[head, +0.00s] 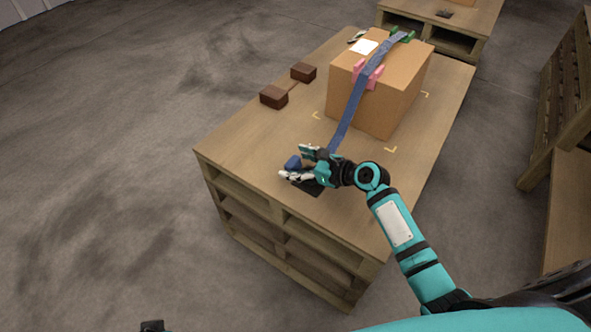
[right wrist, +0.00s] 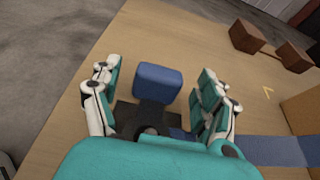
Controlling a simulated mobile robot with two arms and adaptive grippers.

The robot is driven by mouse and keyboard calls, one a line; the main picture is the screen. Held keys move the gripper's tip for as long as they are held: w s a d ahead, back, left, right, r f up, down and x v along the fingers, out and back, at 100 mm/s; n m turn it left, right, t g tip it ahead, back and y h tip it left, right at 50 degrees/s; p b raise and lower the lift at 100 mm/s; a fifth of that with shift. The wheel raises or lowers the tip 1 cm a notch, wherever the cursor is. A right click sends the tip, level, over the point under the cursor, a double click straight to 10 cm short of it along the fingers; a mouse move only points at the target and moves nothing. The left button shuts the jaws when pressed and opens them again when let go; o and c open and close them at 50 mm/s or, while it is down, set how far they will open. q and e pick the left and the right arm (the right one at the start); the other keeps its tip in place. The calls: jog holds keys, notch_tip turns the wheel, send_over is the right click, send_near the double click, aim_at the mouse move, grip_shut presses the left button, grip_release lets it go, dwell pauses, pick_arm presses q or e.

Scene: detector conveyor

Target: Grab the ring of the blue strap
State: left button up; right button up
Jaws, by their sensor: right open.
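The blue strap (head: 352,103) runs over the cardboard box (head: 388,85) and down to the tabletop at my right gripper (head: 300,163). The right gripper is open, low over the table in front of the box. In the right wrist view, a blue block-like piece (right wrist: 158,82) on a dark base (right wrist: 147,117) lies between the spread fingers, with no clear contact. The strap (right wrist: 285,150) comes in from the right and passes behind the right-hand finger. A dark round part beside the palm is partly hidden; I cannot tell whether it is the ring.
The box stands on a wooden pallet table (head: 235,150). A pink clip (head: 367,75) and a green clip (head: 402,36) sit at its top edges. Two brown blocks (head: 274,97) lie left of it. Another pallet (head: 556,100) stands at the right. The table's left front corner is clear.

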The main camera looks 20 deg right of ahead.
jog(key=shift+w+a+f, duration=0.15)
jog(key=shift+w+a, duration=0.05)
jog(key=shift+w, duration=0.05)
jog(key=c, duration=1.4)
jog(key=shift+r, duration=0.2)
